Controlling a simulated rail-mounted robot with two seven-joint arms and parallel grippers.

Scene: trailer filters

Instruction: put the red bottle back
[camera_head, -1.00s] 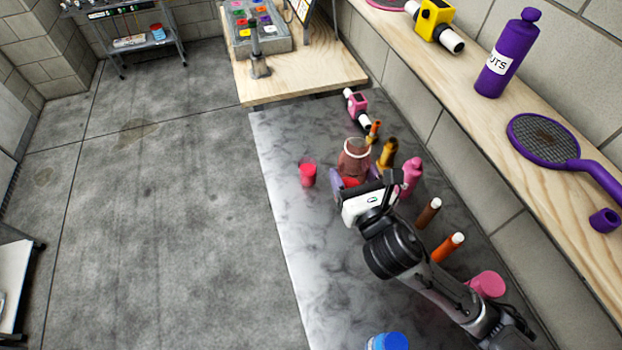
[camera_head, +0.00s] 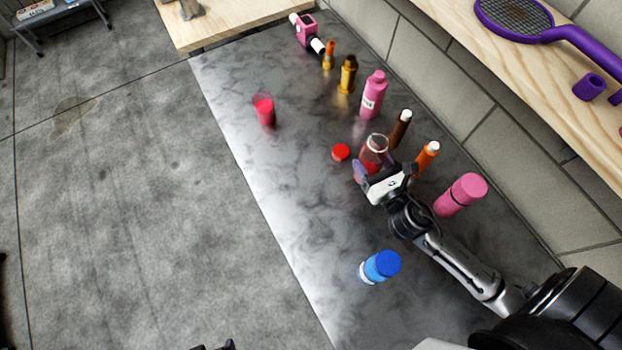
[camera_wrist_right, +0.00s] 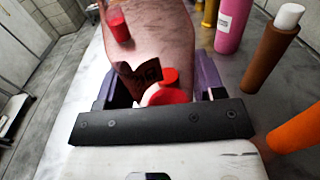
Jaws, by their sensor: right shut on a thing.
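The red bottle (camera_head: 374,150) is see-through and reddish, with a pale rim at its top. My right gripper (camera_head: 374,172) is shut on it over the grey counter (camera_head: 290,190), beside the brown bottle (camera_head: 401,128). In the right wrist view the bottle (camera_wrist_right: 155,45) fills the space between the purple fingers and bears a dark label. I cannot tell whether its base touches the counter. A round red cap (camera_head: 341,152) lies on the counter left of it. Small dark tips at the bottom edge may be my left gripper (camera_head: 213,346); their state is unclear.
An orange bottle (camera_head: 428,155), a large pink bottle (camera_head: 461,194), another pink bottle (camera_head: 373,95) and a gold bottle (camera_head: 347,75) stand around the right gripper. A red cup (camera_head: 264,110) stands left. The counter's left middle is clear.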

